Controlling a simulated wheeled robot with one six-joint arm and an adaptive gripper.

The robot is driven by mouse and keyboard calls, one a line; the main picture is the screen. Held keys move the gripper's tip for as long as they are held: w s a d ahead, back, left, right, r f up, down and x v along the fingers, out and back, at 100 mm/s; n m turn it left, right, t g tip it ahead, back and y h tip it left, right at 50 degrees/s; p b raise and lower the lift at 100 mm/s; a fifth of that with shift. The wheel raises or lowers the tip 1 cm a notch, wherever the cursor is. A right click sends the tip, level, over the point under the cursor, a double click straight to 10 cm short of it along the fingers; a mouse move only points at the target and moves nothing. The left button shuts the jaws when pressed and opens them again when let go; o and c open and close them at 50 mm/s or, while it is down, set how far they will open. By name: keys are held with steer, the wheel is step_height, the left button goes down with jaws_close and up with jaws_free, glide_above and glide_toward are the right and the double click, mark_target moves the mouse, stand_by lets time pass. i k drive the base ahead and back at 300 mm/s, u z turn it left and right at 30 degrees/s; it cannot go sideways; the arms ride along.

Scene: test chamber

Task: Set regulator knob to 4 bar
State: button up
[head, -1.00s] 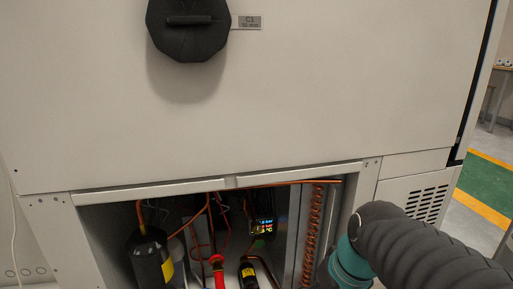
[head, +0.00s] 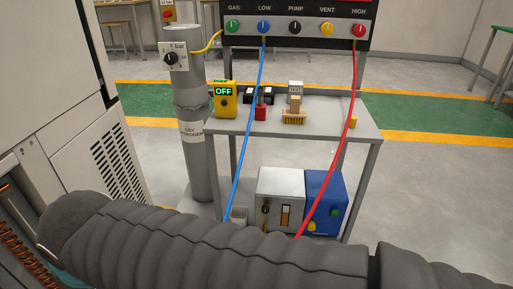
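The regulator knob (head: 171,60) is a small dark knob on a white dial plate marked "bar" (head: 180,46). The plate is fixed near the top of a grey cylinder (head: 196,160) labelled "dry nitrogen", left of the middle in the head view. The knob's pointer is too small to read surely. My arm, in a dark ribbed sleeve, crosses the bottom of the view, well in front of and below the knob. My gripper is not in view.
A grey trolley (head: 318,127) stands right of the cylinder, with a yellow device (head: 226,100) reading "OFF" and a brush (head: 294,112). Above is a manifold panel (head: 296,42) with coloured knobs. Blue (head: 247,140) and red (head: 341,135) hoses hang down. A white cabinet (head: 50,60) stands left.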

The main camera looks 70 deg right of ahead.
mark_target(171, 59)
steer(key=z, duration=1.9)
steer(key=k, duration=1.3)
steer(key=z, duration=0.15)
steer(key=i, duration=0.65)
steer(key=z, duration=0.5)
steer(key=i, duration=0.65)
steer(key=u, duration=0.2)
